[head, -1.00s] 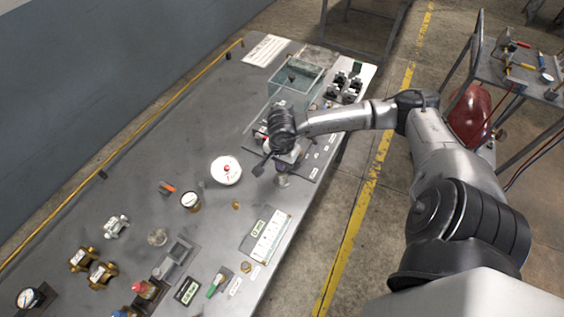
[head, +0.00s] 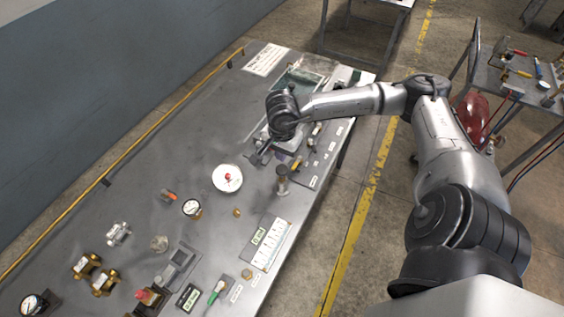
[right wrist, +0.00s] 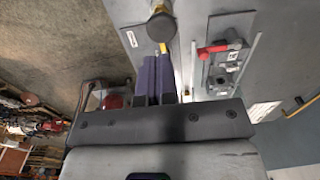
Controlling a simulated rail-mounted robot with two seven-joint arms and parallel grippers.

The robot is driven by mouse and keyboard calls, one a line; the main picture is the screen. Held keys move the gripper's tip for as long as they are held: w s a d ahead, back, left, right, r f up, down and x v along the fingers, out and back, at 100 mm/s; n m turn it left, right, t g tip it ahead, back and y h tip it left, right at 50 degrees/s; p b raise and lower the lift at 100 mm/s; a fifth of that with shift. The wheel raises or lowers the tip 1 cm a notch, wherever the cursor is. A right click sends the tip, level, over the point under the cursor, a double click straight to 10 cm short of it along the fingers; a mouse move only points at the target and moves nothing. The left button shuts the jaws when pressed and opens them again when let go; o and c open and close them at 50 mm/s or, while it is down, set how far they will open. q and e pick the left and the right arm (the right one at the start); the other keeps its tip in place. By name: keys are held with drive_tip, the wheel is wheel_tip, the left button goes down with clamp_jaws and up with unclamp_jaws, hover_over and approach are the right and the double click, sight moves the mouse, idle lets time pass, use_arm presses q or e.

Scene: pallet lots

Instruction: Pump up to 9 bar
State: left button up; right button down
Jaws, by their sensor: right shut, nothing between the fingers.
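An upright brass-coloured post with a dark round top (head: 282,172) stands near the table's right edge. In the right wrist view this dark top (right wrist: 162,26) is just ahead of my fingertips, and a small yellow part shows below it. My right gripper (right wrist: 160,60) has its two purple fingers together with nothing between them. In the head view the right gripper (head: 295,162) is beside the post; contact cannot be told. My left gripper is out of view.
A white chart panel (head: 270,243), a green-handled tool (head: 216,291) and brass fittings (head: 104,281) occupy the near table. The table's left middle is clear. A tool cart (head: 520,85) stands right.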

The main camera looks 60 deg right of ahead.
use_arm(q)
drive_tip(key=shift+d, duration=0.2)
use_arm(e)
drive_tip(key=shift+r, duration=2.15)
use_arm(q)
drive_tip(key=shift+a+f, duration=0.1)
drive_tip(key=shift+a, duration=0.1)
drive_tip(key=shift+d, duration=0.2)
use_arm(e)
drive_tip(key=shift+a, duration=0.1)
